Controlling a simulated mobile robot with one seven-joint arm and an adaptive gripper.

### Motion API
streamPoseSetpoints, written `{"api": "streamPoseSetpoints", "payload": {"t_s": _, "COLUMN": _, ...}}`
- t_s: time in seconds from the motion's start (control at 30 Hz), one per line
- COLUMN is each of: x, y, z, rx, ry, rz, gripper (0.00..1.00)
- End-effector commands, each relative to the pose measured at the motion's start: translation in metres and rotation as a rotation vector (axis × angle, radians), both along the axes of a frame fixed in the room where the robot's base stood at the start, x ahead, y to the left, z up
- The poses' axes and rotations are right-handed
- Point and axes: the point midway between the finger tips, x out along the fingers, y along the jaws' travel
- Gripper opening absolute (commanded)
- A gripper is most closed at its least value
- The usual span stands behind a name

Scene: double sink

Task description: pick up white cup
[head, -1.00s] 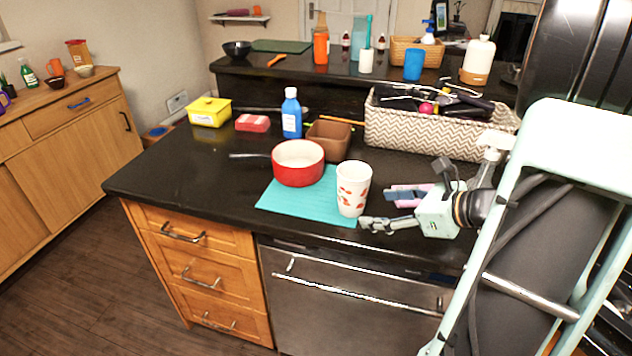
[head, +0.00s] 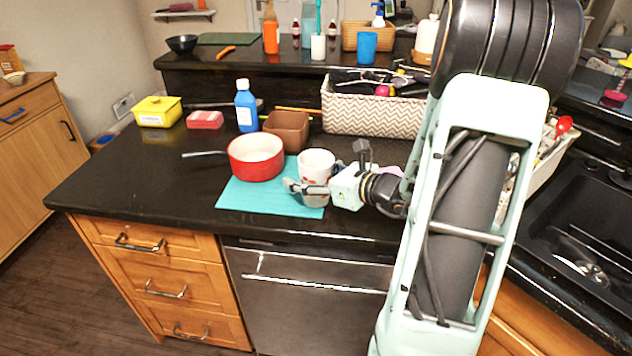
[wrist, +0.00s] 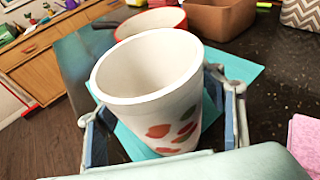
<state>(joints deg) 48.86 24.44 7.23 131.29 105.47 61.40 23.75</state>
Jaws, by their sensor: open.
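The white cup (head: 316,166) with red leaf-like marks stands upright on the turquoise mat (head: 243,197) on the dark counter. In the wrist view the cup (wrist: 150,75) fills the middle, its open mouth toward the camera. My gripper (head: 308,190) is open at the near side of the cup. In the wrist view its fingers (wrist: 160,120) reach along both sides of the cup, so the cup stands between them. I cannot tell whether either finger touches it. The fingers hide part of the cup's lower body in the head view.
A red pot (head: 256,160) with a white inside sits left of the cup, its handle pointing left. A brown box (head: 287,131), a blue bottle (head: 246,108) and a patterned basket (head: 372,115) stand behind. The counter's left front is clear.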

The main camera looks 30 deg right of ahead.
Motion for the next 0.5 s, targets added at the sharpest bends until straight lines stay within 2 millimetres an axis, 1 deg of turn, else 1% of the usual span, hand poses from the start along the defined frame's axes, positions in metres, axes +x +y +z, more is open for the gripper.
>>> {"api": "streamPoseSetpoints", "payload": {"t_s": 0.03, "x": 0.007, "y": 0.003, "z": -0.004, "rx": 0.000, "ry": 0.002, "rz": 0.003, "gripper": 0.64}}
{"api": "streamPoseSetpoints", "payload": {"t_s": 0.1, "x": 0.015, "y": 0.006, "z": -0.006, "rx": 0.000, "ry": 0.000, "rz": 0.002, "gripper": 0.64}}
{"api": "streamPoseSetpoints", "payload": {"t_s": 0.2, "x": 0.021, "y": 0.009, "z": -0.008, "rx": -0.001, "ry": 0.001, "rz": 0.000, "gripper": 0.64}}
{"api": "streamPoseSetpoints", "payload": {"t_s": 0.43, "x": 0.022, "y": 0.009, "z": -0.008, "rx": -0.002, "ry": 0.000, "rz": -0.001, "gripper": 0.64}}
{"api": "streamPoseSetpoints", "payload": {"t_s": 0.47, "x": 0.022, "y": 0.009, "z": -0.008, "rx": -0.002, "ry": 0.000, "rz": -0.001, "gripper": 0.62}}
{"api": "streamPoseSetpoints", "payload": {"t_s": 0.5, "x": 0.022, "y": 0.009, "z": -0.008, "rx": -0.002, "ry": 0.000, "rz": -0.001, "gripper": 0.57}}
